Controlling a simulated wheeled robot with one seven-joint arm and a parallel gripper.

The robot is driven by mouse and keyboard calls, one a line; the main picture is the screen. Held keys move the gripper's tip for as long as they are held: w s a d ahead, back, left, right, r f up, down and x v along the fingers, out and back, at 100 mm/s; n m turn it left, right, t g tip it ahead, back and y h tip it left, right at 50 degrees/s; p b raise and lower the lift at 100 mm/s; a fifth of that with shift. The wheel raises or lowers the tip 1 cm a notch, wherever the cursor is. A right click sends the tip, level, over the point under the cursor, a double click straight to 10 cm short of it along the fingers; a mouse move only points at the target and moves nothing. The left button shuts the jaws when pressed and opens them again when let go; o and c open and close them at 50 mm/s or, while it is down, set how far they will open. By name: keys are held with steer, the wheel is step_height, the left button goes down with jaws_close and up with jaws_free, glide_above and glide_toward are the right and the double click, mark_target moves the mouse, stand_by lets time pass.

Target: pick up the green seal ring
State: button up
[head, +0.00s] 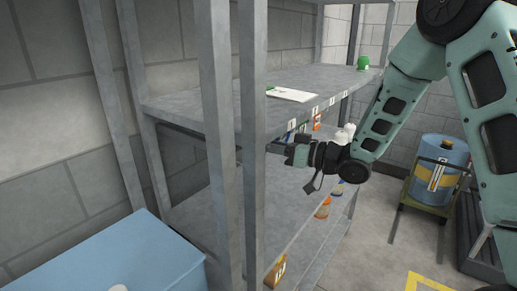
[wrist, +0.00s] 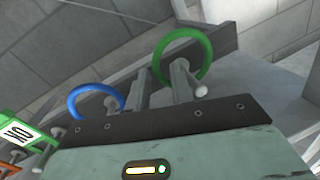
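The green seal ring (wrist: 184,34) shows in the wrist view just beyond my gripper, around or behind the right finger; I cannot tell which. A light peg with a round end (wrist: 200,91) sticks out beside it. My gripper (wrist: 158,80) has its two fingers apart, with a gap between them and nothing clearly held. I cannot make out the green ring in the head view. A blue ring (wrist: 75,97) is left of my fingers.
A green tag (wrist: 18,131) with dark marks is at the wrist view's left edge. The grey shelf's upper board (head: 190,103) is above my gripper, and posts (head: 252,200) stand in front. A blue box (head: 130,255) and a blue drum (head: 440,165) stand nearby.

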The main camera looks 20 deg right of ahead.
jaws_close()
steer(key=r+b+v, duration=0.1)
steer(key=b+v, duration=0.2)
steer(key=v, duration=1.5)
steer(key=shift+r+b, duration=0.2)
steer(key=shift+b, duration=0.15)
